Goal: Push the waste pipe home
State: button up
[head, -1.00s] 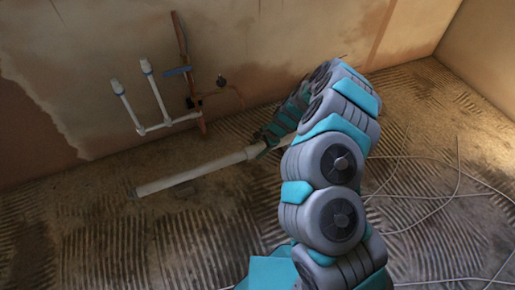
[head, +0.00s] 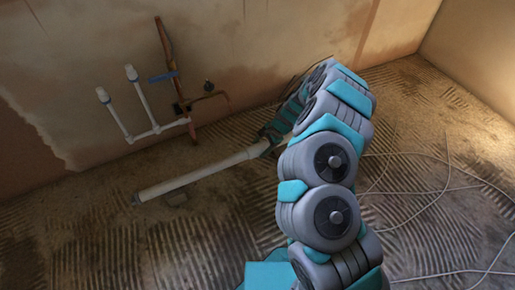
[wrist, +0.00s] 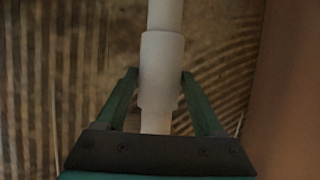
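The white waste pipe (head: 195,178) lies low along the foot of the wall, running from a dark-tipped left end up to the right, behind my arm. My gripper (head: 268,142) is at its right part. In the wrist view the pipe has a wider white collar (wrist: 162,65), with a narrower length below it. The fingertips of my gripper (wrist: 160,75) are against both sides of the collar. The right end of the pipe is hidden behind my arm in the head view, so how deep it sits there cannot be told.
White capped pipes (head: 140,100) and a copper pipe (head: 172,75) with a blue clip stand against the plaster wall at the left. A pale cable (head: 425,210) loops over the ridged floor at right.

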jog(key=o, duration=0.3)
jog(key=shift+s, duration=0.1)
jog(key=shift+a, duration=0.1)
jog(key=shift+p+v, duration=0.9)
jog(key=shift+v, duration=3)
